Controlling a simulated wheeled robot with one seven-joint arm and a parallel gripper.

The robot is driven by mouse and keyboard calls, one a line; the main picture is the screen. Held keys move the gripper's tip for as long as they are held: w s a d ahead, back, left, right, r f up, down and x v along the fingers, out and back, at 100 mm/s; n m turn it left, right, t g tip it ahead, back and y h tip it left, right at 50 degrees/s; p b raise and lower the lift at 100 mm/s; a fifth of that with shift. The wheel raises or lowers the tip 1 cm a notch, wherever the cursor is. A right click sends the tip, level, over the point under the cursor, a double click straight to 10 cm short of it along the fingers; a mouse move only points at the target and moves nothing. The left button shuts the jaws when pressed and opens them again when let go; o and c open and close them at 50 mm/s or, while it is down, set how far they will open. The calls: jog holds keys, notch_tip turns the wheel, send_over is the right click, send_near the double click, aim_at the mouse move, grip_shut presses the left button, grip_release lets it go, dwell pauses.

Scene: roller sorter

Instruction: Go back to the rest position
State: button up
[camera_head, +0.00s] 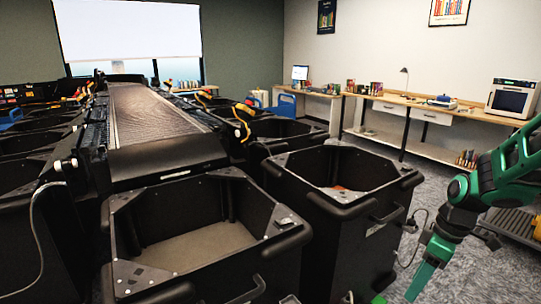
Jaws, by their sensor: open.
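My green and black arm comes in from the right edge. My gripper (412,288) hangs at the lower right, beside the right-hand black bin and above the grey floor. One green finger shows clearly, pointing down. The jaws are open and I see nothing held between them.
A black bin (283,221) stands at the front centre, with another bin (408,180) to its right holding a small reddish item. The roller conveyor (150,115) runs away at the left. A wooden desk (470,112) lines the back wall. Carpet (480,270) is open at the right.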

jog(key=s+d+r+m+h, duration=0.1)
jog(key=s+d+r+m, duration=0.1)
jog(key=s+r+m, duration=0.2)
jog(key=s+d+r+m+h, duration=0.1)
jog(key=s+r+m, duration=0.3)
jog(key=s+m, duration=0.7)
jog(key=s+d, duration=0.1)
jog(key=s, duration=0.3)
jog(key=shift+s+d+r+m, duration=0.15)
jog(key=shift+s+d+m, duration=0.05)
jog(key=shift+s+m, duration=0.15)
